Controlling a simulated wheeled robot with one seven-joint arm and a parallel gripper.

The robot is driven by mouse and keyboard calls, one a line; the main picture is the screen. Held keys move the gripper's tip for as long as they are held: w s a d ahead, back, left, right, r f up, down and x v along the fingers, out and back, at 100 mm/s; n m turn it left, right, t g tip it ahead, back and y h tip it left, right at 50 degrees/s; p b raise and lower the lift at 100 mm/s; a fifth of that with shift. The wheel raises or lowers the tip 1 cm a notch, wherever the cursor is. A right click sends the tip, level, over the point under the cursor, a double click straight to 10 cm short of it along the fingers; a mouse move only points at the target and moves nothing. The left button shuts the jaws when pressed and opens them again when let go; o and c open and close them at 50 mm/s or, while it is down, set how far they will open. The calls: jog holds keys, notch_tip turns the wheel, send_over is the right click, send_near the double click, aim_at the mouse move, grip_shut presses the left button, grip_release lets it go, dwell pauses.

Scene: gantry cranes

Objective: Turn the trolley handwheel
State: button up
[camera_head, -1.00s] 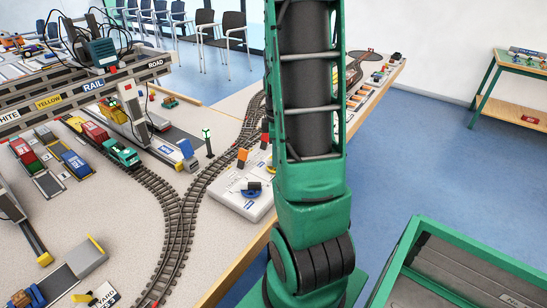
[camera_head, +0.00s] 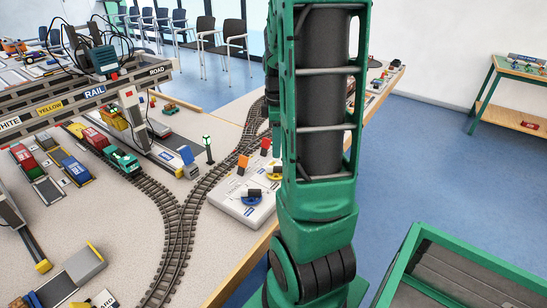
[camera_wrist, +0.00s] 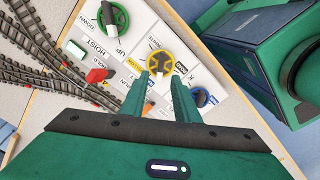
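A light control panel (camera_head: 226,204) lies at the table's right edge. In the wrist view it carries a green handwheel (camera_wrist: 122,17), a yellow handwheel (camera_wrist: 178,54) and a blue handwheel (camera_wrist: 211,97). The green one is beside "HOIST" lettering; lettering near the yellow one seems to read "WHITE", and I cannot read a trolley label. The yellow wheel (camera_head: 274,176) and blue wheel (camera_head: 250,203) also show in the head view. My gripper (camera_wrist: 160,77) is open, its two fingers apart, with the tips at the yellow wheel's near side. Contact cannot be told. My arm hides the gripper in the head view.
Model tracks (camera_head: 178,235) run left of the panel. The gantry crane (camera_head: 85,97) stands at the left. A green-framed bin (camera_head: 448,240) is at the right.

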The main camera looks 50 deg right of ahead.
notch_tip(320, 180, up, 3)
jog(key=shift+r, duration=0.15)
dwell(0.3)
